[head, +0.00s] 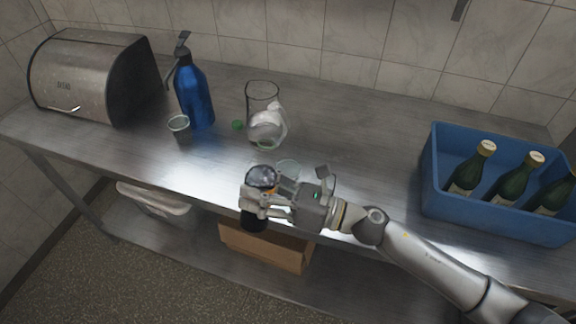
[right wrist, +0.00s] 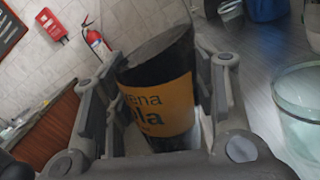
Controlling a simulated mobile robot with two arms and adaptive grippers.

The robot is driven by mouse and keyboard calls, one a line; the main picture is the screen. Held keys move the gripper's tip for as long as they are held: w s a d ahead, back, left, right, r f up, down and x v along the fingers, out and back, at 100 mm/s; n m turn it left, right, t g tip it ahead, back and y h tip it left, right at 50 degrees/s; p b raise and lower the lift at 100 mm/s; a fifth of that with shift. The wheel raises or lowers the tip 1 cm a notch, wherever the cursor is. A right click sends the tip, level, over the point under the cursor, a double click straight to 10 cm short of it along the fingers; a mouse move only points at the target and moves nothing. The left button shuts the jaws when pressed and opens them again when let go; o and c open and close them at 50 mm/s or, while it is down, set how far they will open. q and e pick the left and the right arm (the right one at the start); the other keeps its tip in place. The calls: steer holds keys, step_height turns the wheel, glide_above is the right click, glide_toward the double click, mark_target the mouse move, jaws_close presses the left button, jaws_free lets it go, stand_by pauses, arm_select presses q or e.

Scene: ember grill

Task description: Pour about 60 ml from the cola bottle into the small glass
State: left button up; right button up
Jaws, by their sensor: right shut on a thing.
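My right gripper (head: 262,205) is shut around the cola bottle (head: 255,222) near the counter's front edge. In the right wrist view, the dark cola bottle (right wrist: 155,72) stands between the fingers with its yellow label showing. In the head view its clear, rounded upper end shows above the fingers and its dark lower end below them. A clear glass (head: 288,168) is just behind my gripper, partly hidden. A clear glass also shows at the right of the right wrist view (right wrist: 300,105). I cannot tell which glass is the small one. My left gripper is out of view.
A tall clear vessel (head: 262,92) and a white object (head: 270,124) stand behind. A small grey cup (head: 180,128), blue spray bottle (head: 196,98) and metal bread box (head: 85,78) are left. A blue crate (head: 440,205) with green bottles is right.

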steer(key=m, duration=0.4)
steer(key=shift+f+t, duration=0.25)
steer(key=shift+t, duration=0.15)
steer(key=m, duration=0.2)
steer(key=s+a+f+m+t, duration=0.1)
steer(key=shift+s+f+m+y+b, duration=0.1)
steer(key=shift+s+m+y+b, duration=0.05)
steer(key=shift+m+y+b, duration=0.2)
steer(key=shift+s+a+f+m+t, duration=0.15)
steer(key=shift+f+m+t, duration=0.1)
steer(key=shift+m, duration=0.35)
steer(key=shift+s+f+m+t, duration=0.15)
steer(key=shift+f+m, duration=0.05)
steer(key=shift+m, duration=0.35)
steer(key=shift+s+a+m+t, duration=0.15)
steer(key=shift+m+t, duration=0.15)
steer(key=shift+m, duration=0.4)
steer(key=shift+s+m, duration=0.1)
steer(key=shift+m, duration=0.3)
steer(key=shift+r+m+p, duration=0.3)
steer(key=shift+m+p, duration=0.1)
steer(key=shift+m, duration=0.1)
steer(key=shift+w+r+m+t+p, duration=0.25)
steer(key=shift+r+m+t+p, duration=0.35)
steer(key=shift+r+m+p, duration=0.3)
steer(key=shift+s+f, duration=0.1)
steer(key=shift+s, duration=0.1)
